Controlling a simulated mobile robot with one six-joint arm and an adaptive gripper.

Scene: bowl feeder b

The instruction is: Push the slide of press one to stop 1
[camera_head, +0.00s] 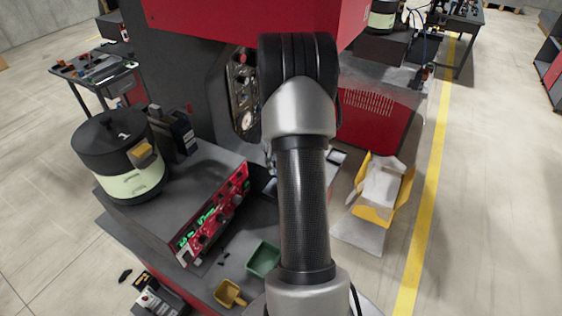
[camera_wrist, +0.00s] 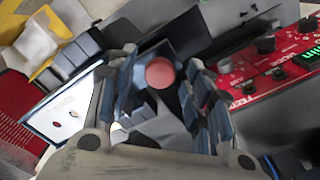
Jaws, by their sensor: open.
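My gripper (camera_wrist: 163,92) is open in the wrist view, with one dark jointed finger on each side. A round red-pink knob (camera_wrist: 160,73) shows between the fingers, beyond a pale metal part. I cannot tell whether the fingers touch it, or whether it belongs to the slide. In the head view my own arm hides the gripper and the spot where it works. A large red and dark grey machine (camera_head: 235,18), perhaps press one, stands behind the arm. Its slide and stop marks cannot be made out.
A red control panel (camera_head: 212,215) with green displays stands left of my arm; it also shows in the wrist view (camera_wrist: 262,76). A round bowl feeder (camera_head: 118,160) stands at the left. A green bin (camera_head: 264,258) lies near the front. A yellow-white open box (camera_head: 382,190) is right.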

